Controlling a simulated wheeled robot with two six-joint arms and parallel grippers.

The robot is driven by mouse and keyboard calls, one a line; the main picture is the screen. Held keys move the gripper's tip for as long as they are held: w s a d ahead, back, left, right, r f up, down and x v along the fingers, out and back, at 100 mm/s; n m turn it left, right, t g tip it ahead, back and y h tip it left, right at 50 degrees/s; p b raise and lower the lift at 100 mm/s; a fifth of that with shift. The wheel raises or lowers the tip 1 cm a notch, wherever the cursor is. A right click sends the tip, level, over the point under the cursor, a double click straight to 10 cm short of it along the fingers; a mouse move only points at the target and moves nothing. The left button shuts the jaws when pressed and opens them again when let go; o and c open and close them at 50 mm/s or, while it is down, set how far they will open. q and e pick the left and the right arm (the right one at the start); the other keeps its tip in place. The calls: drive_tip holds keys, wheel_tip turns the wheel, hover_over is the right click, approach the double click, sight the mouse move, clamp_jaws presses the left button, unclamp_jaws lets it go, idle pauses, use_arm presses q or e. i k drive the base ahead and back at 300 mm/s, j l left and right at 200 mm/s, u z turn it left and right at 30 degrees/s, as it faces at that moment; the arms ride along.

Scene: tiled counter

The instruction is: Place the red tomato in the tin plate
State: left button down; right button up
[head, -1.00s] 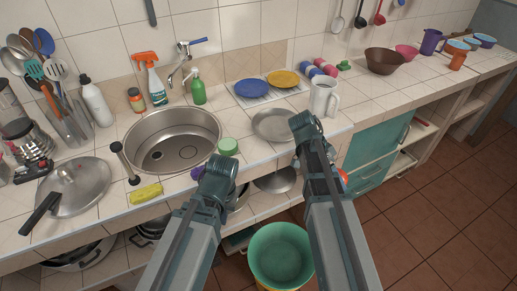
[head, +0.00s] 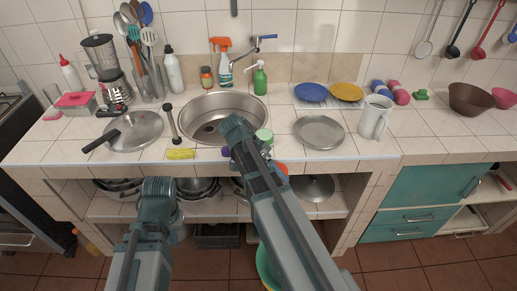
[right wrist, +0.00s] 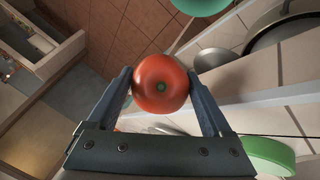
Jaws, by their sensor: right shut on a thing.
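The red tomato (right wrist: 161,82) is held between the two fingers of my right gripper (right wrist: 160,92) in the right wrist view. In the head view only a sliver of the tomato (head: 282,168) shows beside my right arm, near the counter's front edge; the fingers are hidden there. The tin plate (head: 319,132), grey and round, lies empty on the counter, just right of and beyond the tomato in the picture. My left gripper (head: 158,192) is low in front of the counter; its fingers cannot be made out.
A white mug (head: 376,117) stands right of the plate, with blue and yellow plates (head: 312,92) behind. A green-lidded item (head: 264,136) and the sink (head: 222,108) lie left.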

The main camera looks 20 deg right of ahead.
sight(328, 134)
drive_tip(key=k+l+u, duration=0.1)
drive_tip(key=u, duration=0.35)
drive_tip(key=k+l+u, duration=0.1)
drive_tip(key=u, duration=0.3)
drive_tip(key=k+l+u, duration=0.15)
drive_tip(key=u, duration=0.3)
drive_tip(key=k+u, duration=0.15)
drive_tip(key=u, duration=0.3)
drive_tip(key=k+l+u, duration=0.2)
drive_tip(key=k+u, duration=0.6)
drive_tip(key=k+l+z, duration=0.25)
drive_tip(key=k+l, duration=0.25)
drive_tip(key=k+l+z, duration=0.25)
drive_tip(key=k+l, duration=0.3)
